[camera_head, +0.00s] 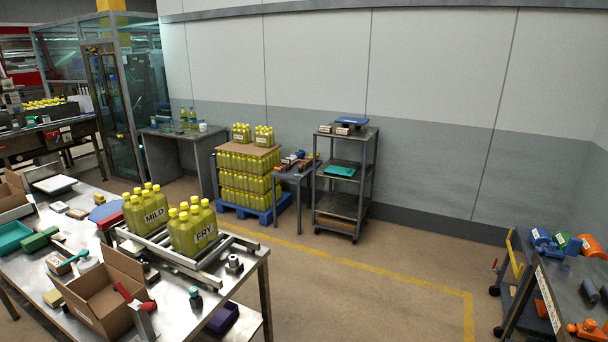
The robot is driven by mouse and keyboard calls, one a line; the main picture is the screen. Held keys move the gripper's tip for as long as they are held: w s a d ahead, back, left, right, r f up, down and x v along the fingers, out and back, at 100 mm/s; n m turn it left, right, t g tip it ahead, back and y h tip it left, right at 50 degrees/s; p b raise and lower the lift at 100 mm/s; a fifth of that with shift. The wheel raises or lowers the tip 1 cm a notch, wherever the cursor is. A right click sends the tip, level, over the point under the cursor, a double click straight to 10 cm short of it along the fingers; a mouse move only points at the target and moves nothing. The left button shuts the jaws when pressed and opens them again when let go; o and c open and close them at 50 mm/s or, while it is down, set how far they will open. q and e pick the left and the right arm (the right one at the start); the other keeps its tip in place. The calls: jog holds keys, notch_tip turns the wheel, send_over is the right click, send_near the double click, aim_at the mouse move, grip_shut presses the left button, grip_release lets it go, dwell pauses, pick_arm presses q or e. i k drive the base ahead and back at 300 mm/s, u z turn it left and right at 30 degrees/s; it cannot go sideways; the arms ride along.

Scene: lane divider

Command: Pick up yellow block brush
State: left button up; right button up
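I cannot tell for sure which item is the yellow block brush. A small yellowish block (53,298) lies on the near left part of the metal table, left of the open cardboard box. Neither of my grippers shows in the head view.
The metal table (180,308) is crowded. It carries an open cardboard box (100,290), a roller frame (190,262) with yellow bottle packs marked MILD (146,210) and FRY (192,230), and a green block (38,240). Open floor (350,290) lies to the right.

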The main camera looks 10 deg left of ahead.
aim_at(99, 199)
jog(key=i, duration=5.2)
jog(key=u, duration=2.6)
jog(key=i, duration=3.65)
jog(key=u, duration=1.85)
